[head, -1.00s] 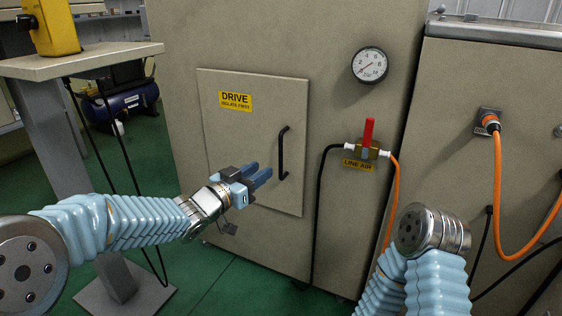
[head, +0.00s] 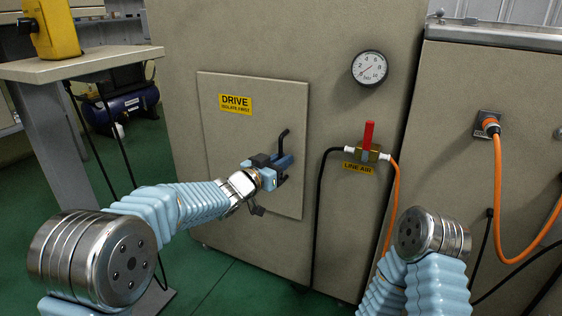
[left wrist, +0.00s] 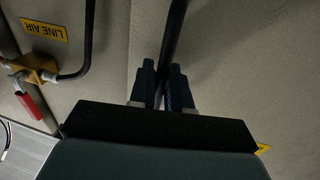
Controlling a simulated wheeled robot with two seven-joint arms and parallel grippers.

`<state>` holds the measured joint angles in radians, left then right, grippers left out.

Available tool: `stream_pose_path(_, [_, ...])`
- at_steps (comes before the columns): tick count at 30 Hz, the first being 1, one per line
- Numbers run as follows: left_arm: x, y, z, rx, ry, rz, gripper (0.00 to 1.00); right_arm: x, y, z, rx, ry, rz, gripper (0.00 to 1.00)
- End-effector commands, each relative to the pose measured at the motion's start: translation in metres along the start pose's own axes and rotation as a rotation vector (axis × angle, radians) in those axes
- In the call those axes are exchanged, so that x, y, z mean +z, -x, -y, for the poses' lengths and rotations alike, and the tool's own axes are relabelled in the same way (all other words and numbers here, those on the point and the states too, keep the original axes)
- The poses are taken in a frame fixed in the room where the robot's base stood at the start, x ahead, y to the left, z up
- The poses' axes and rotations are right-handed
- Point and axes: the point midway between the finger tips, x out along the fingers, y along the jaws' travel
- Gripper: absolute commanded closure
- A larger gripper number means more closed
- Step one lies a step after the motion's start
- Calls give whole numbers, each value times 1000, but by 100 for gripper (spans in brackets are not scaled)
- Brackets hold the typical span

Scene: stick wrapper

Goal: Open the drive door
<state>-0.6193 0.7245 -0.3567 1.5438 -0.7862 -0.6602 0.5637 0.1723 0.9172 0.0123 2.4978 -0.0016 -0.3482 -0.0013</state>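The drive door (head: 222,145) is a beige panel with a yellow DRIVE label (head: 236,104), lying flush and closed in the cabinet front. Its black vertical bar handle (head: 284,138) is near the right edge. My left gripper (head: 284,165) is at the handle's lower half, which it partly hides. In the left wrist view the handle (left wrist: 175,30) runs between the two dark fingers (left wrist: 164,85). The fingers stand close on either side of the bar, with a small gap that looks open; contact is unclear. My right gripper is out of view.
Right of the door are a red-handled LINE AIR valve (head: 368,140) with black and orange hoses, and a pressure gauge (head: 370,68). A second cabinet with an orange cable (head: 500,210) stands at right. A table (head: 80,66) with a yellow device is at left.

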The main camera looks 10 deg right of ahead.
Motion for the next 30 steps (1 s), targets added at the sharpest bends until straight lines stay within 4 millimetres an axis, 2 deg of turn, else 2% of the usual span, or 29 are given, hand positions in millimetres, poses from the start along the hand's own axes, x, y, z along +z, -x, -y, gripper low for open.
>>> stream_pose_path(3, [0,0,0,0,0,0,100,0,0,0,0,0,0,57])
stream_pose_path(12, [0,1,0,1,0,0,100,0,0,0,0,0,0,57])
stream_pose_path(17, [-1,8,1,21,2,1,100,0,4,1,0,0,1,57])
stream_pose_path(23, [-3,34,3,108,3,1,100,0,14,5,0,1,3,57])
stream_pose_path(30, [-5,85,9,132,6,3,100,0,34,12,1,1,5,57])
